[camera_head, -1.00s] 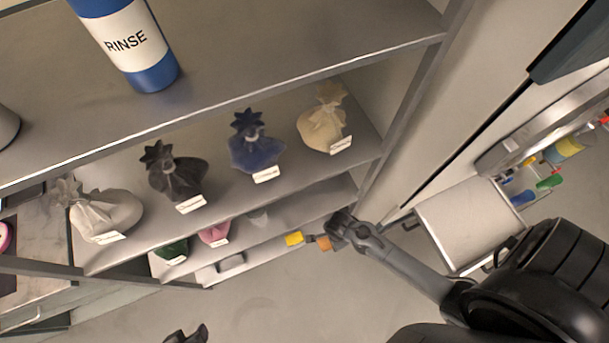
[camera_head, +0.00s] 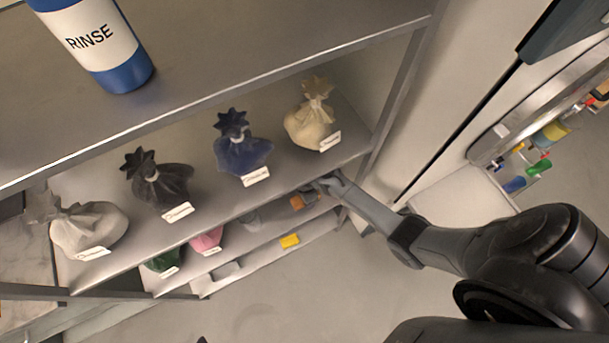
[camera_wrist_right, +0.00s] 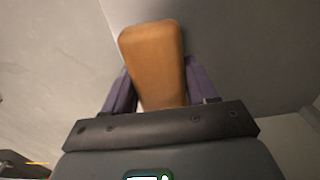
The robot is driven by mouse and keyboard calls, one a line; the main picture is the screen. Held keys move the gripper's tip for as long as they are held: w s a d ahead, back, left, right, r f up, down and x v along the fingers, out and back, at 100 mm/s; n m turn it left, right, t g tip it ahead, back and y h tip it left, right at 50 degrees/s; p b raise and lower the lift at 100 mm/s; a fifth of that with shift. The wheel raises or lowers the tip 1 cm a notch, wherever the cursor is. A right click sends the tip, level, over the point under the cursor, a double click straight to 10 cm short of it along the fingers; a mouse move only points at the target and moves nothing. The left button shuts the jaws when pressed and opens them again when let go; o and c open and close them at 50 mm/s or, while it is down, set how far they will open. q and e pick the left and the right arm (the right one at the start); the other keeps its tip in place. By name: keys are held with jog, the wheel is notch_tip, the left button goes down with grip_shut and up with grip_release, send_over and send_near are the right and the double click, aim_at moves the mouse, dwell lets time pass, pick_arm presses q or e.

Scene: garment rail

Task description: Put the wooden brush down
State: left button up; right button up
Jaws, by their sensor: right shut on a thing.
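The wooden brush (camera_head: 303,200) has an orange-brown wooden body, and my right gripper (camera_head: 316,188) is shut on it. In the head view they are at the right end of the shelf level below the row of large sacks. In the right wrist view the brush (camera_wrist_right: 154,60) sticks out between the two purple-grey fingers (camera_wrist_right: 155,88), with a grey surface behind it. I cannot tell whether the brush touches the shelf. Only a tiny dark tip, likely my left gripper, shows at the bottom edge of the head view.
The shelf above holds a white sack (camera_head: 88,228), a black sack (camera_head: 160,185), a blue sack (camera_head: 240,148) and a cream sack (camera_head: 310,122). Green (camera_head: 163,262) and pink (camera_head: 207,240) sacks sit on the lower level. A yellow block (camera_head: 290,241) lies lower. A rinse bottle (camera_head: 98,45) stands on top.

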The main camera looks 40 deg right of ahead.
jog(key=shift+w+d, duration=0.1)
jog(key=shift+w, duration=0.3)
notch_tip(320, 180, down, 2)
jog(key=shift+w+f+b, duration=0.1)
jog(key=shift+f+b, duration=0.15)
jog(key=shift+b, duration=0.55)
jog(key=shift+f, duration=0.5)
jog(key=shift+f, duration=0.2)
jog(key=o, duration=1.2)
jog(key=shift+r, duration=0.1)
jog(key=shift+r+p, duration=0.85)
jog(key=shift+r, duration=1.25)
